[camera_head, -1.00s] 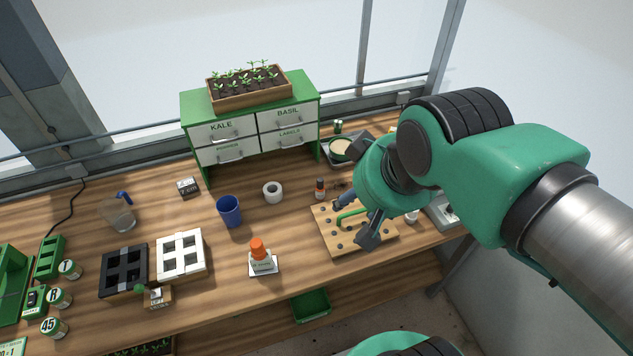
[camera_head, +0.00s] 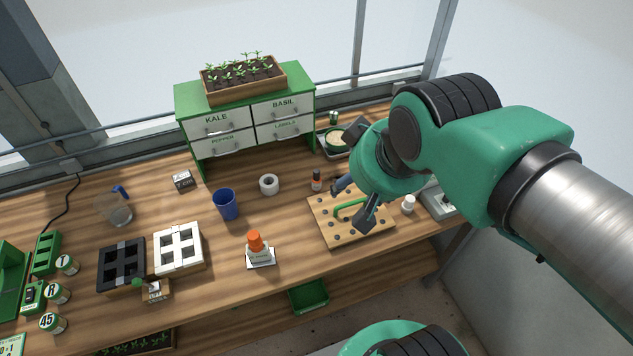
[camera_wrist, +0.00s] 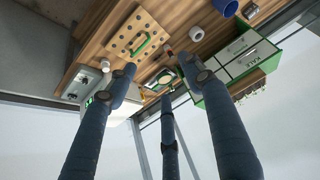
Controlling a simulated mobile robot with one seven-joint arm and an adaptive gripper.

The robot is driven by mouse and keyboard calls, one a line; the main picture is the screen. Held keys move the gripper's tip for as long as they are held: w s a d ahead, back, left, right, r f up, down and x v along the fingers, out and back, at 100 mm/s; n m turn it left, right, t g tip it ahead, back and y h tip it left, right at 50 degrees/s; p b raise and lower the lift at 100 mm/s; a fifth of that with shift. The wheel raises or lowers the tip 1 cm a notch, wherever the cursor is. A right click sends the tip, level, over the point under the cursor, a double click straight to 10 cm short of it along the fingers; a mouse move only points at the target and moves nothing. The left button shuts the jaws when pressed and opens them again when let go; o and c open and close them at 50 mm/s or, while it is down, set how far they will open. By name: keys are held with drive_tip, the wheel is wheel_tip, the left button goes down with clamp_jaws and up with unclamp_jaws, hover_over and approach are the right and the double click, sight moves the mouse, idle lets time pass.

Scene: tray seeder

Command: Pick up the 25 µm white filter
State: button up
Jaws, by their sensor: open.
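I cannot read a 25 µm label on anything, so I cannot tell which thing is the white filter. A small white capped container (camera_head: 408,204) stands right of the pegboard, and a white ring-shaped roll (camera_head: 269,184) lies mid-table; the roll also shows in the wrist view (camera_wrist: 196,33).
The wooden pegboard (camera_head: 325,225) has a green handle. A dark orange-capped bottle (camera_head: 317,180) stands behind it. A blue cup (camera_head: 228,205), an orange-topped bottle (camera_head: 255,243) and a white frame (camera_head: 164,262) stand left. The drawer cabinet (camera_head: 244,101) blocks the back. Bare wood lies between.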

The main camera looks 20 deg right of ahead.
drive_tip(key=w+d+f+n+t+h, duration=0.1)
drive_tip(key=w+d+f, duration=0.2)
drive_tip(key=w+d, duration=0.4)
drive_tip(key=w+d+f+t+h+b, duration=0.15)
drive_tip(key=w+d+f, duration=0.25)
drive_tip(key=w, duration=0.4)
drive_tip(key=w+d+f+n+t, duration=0.1)
drive_tip(key=w+d+f+t, duration=0.15)
drive_tip(key=w+d, duration=0.45)
drive_tip(key=n+t+y+b, duration=0.1)
drive_tip(key=n+y, duration=0.3)
drive_tip(key=y, duration=0.5)
approach(317, 180)
drive_tip(key=s+d+r, duration=0.3)
drive_tip(key=shift+b+x, duration=1.15)
drive_tip(key=shift+x, duration=3.15)
